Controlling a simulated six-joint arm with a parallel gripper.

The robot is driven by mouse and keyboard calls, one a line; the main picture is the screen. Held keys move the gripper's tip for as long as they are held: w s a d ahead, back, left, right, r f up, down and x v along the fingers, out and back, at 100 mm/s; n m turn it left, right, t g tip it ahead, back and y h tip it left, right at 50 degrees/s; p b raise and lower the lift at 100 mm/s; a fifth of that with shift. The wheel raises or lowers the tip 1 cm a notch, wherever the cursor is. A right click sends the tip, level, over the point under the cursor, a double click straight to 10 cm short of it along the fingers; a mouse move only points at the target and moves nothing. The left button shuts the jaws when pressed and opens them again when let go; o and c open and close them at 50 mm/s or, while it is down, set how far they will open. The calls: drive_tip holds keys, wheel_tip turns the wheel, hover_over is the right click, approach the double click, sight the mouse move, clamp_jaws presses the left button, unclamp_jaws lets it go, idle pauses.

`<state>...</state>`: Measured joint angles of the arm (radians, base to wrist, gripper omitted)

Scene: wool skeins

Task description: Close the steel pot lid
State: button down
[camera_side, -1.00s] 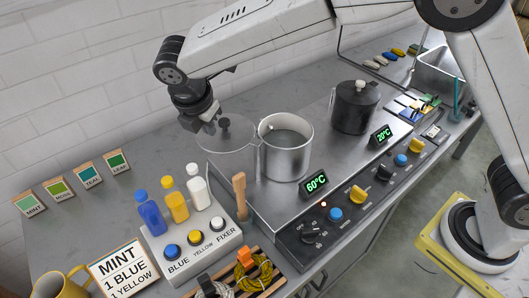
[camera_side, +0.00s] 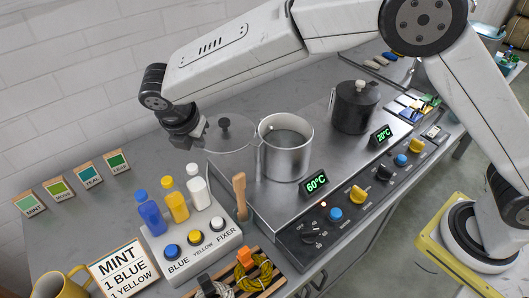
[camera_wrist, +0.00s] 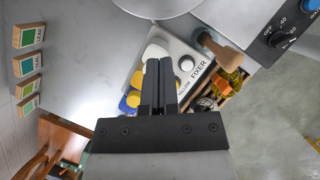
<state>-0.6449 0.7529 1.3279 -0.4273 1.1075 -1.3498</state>
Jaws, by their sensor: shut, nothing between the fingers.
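The steel pot (camera_side: 286,158) stands on the hob with its top open and dark liquid inside. Its clear lid (camera_side: 240,145) is swung out to the left of the pot, with a black knob (camera_side: 225,123) on it. My gripper (camera_side: 196,138) is left of the knob, low beside the lid; its tips are hard to make out there. In the wrist view the gripper (camera_wrist: 160,68) has its two dark fingers together with nothing between them. A pale round edge (camera_wrist: 158,7) shows at the top of that view; I cannot tell whether it is lid or pot.
A dark pot (camera_side: 355,108) stands behind on the hob. In front are the dye bottles (camera_side: 174,200), a button box (camera_side: 195,240), a wooden handle (camera_side: 239,195) and a skein rack (camera_side: 250,278). Colour cards (camera_side: 90,176) stand left. The counter between cards and lid is clear.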

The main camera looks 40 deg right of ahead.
drive_tip(key=x, duration=0.6)
drive_tip(key=shift+w, duration=0.1)
idle(0.5)
drive_tip(key=shift+w+d+m, duration=0.1)
drive_tip(key=shift+w+m, duration=0.15)
drive_tip(key=shift+m, duration=0.05)
